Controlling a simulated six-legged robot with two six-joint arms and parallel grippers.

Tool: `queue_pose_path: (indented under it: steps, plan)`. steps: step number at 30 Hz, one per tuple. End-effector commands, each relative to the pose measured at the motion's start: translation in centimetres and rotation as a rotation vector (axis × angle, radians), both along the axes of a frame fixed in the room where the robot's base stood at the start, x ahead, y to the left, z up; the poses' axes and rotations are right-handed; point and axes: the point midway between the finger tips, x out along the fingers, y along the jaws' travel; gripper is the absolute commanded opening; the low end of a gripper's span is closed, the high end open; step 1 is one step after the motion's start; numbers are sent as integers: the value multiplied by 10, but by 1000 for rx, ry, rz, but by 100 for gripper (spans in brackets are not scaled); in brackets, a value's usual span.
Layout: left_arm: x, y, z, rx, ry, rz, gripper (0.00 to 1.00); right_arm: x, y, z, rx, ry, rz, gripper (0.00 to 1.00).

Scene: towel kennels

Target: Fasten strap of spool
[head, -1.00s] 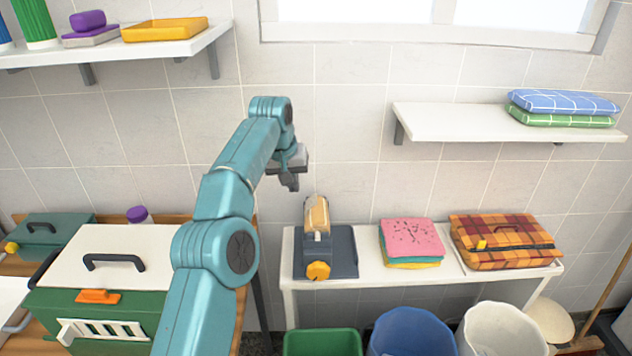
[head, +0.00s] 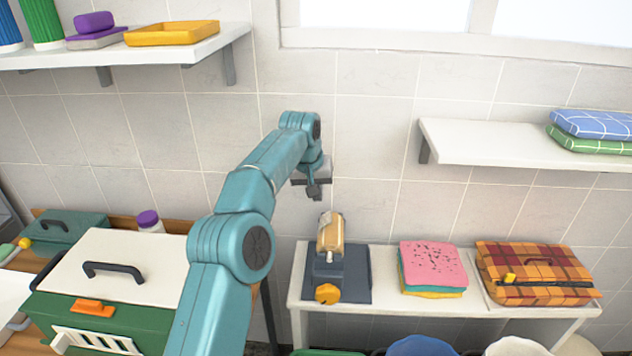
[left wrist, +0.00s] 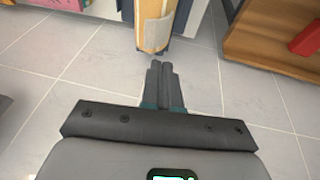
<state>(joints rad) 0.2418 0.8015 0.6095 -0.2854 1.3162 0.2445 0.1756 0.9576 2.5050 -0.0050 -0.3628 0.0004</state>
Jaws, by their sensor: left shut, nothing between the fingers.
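The spool (head: 330,236) is a tan roll on a dark grey stand with a yellow-orange knob (head: 327,293), on the white bench. A pale patch shows near its top; I cannot tell whether this is the strap. My left gripper (head: 315,192) hangs just above and left of the spool in the head view, apart from it. In the left wrist view its fingers (left wrist: 160,80) are shut and empty. A tan upright piece with a grey patch (left wrist: 155,32), likely the spool, stands beyond the fingertips there. My right gripper is in neither view.
On the white bench (head: 385,290), folded cloths (head: 433,268) and a plaid bundle (head: 537,273) lie right of the spool. A green box with a white lid (head: 110,265) stands left. Shelves hang on the tiled wall. Bins stand below the bench.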

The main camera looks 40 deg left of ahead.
Motion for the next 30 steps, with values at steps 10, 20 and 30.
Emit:
queue_pose_path:
  steps: [10, 20, 30]
  plan:
    - [16, -12, -52, -2, 4, -2, 0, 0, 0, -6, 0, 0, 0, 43]
    - [19, -14, -57, -1, 2, 0, 0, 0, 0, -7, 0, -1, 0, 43]
    - [19, -13, -57, -1, 3, -1, 0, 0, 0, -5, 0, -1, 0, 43]
